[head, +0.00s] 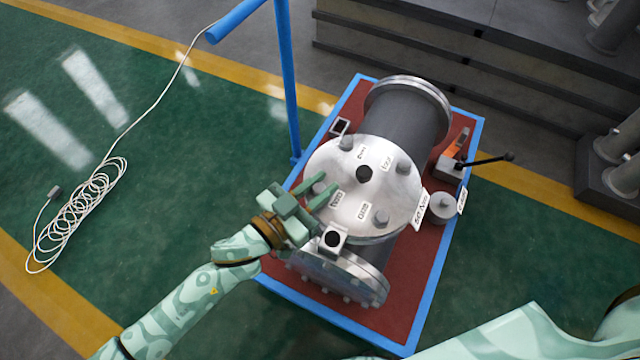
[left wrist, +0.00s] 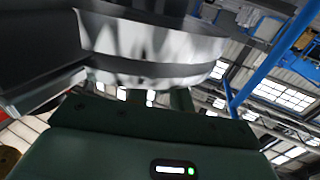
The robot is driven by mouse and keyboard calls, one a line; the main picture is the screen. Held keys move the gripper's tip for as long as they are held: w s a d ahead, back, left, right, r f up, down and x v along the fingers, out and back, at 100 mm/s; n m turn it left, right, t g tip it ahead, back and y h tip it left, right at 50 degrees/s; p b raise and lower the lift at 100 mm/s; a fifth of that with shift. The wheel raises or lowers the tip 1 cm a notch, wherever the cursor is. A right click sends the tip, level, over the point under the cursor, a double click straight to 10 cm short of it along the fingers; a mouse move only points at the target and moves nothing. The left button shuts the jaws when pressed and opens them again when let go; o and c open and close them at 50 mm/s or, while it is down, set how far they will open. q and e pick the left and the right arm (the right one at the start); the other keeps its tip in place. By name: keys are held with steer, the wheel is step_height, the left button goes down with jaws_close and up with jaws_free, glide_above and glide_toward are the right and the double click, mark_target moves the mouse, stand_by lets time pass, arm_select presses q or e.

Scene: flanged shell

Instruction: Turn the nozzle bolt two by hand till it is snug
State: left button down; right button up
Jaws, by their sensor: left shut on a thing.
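The shell's round silver flange cover (head: 352,208) faces up, with a dark round spot (head: 364,173) at its middle and small white labels too small to read surely. Several bolts stand around its face: one at the back (head: 346,142), one at the right (head: 404,166), one at the front (head: 381,217). My left gripper (head: 322,191) is at the cover's left edge, its fingers closed around the left bolt (head: 318,187), which is partly hidden. I cannot tell its number. In the left wrist view, a blurred metal rim (left wrist: 150,50) is close above the fingers. My right gripper is out of view.
The shell lies on a red cart top (head: 420,262) with a blue frame. A lever device (head: 450,168) and a labelled metal cylinder (head: 443,207) are on the right. An open-topped square block (head: 332,240) is just in front of my left gripper. A blue post (head: 288,80) rises behind left.

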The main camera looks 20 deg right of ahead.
arm_select(q)
steer(key=shift+w+r+m+g+h, duration=0.1)
steer(key=shift+m+g+h, duration=0.3)
steer(key=shift+m+g, duration=0.45)
steer(key=m+g, duration=0.2)
steer(key=g, duration=0.2)
steer(key=shift+h, duration=0.4)
steer(key=m+g+b, duration=0.1)
steer(key=m+g, duration=0.1)
steer(key=g, duration=0.1)
steer(key=m+g+b, duration=0.2)
steer(key=g, duration=0.1)
steer(key=shift+m+g, duration=0.25)
steer(key=shift+g, duration=0.1)
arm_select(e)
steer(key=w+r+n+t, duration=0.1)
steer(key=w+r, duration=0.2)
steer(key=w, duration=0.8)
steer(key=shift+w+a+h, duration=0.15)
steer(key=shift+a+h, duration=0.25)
arm_select(q)
steer(key=c, duration=1.2)
jaws_free()
steer(key=shift+c, duration=0.2)
